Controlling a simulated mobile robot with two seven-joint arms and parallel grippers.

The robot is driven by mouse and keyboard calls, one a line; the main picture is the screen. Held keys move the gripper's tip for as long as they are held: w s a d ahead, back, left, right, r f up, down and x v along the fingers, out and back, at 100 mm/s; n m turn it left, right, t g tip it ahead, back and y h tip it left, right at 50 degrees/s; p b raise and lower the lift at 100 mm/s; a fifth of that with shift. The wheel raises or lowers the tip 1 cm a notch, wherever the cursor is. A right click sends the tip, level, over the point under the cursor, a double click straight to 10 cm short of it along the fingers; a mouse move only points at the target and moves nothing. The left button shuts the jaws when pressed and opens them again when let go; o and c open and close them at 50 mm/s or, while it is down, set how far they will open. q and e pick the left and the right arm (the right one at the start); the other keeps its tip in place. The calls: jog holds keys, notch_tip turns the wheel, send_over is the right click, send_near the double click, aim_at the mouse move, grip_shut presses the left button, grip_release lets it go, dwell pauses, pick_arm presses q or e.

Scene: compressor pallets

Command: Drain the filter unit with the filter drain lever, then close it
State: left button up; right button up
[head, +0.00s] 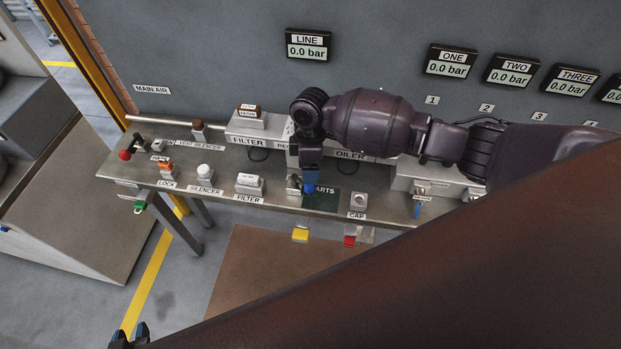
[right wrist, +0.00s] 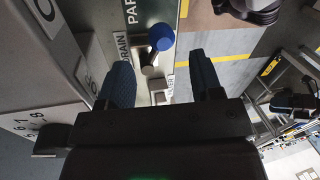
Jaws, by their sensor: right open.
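The drain lever's round blue knob (right wrist: 160,37) shows in the right wrist view on a short light stem, beside a DRAIN label. The knob also shows in the head view (head: 309,188), just below my right gripper (head: 310,176). My right gripper is open and empty in the wrist view (right wrist: 163,78), its fingers apart with the knob ahead of them, not gripped. My left gripper (head: 130,337) shows only its fingertips, apart, at the lower left.
The bench (head: 130,163) carries a loose filter part (head: 249,183), a white silencer (head: 204,172), an orange lock (head: 165,167) and a cap (head: 358,201). The OILER block stands behind my right arm. Gauges on the wall read 0.0 bar. Yellow and red tags hang at the front edge.

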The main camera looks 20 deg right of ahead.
jog(key=shift+w+d+r, duration=0.1)
jog(key=shift+w+r, duration=0.15)
jog(key=shift+r, duration=1)
jog(key=shift+w+r, duration=0.2)
jog(key=shift+r, duration=1)
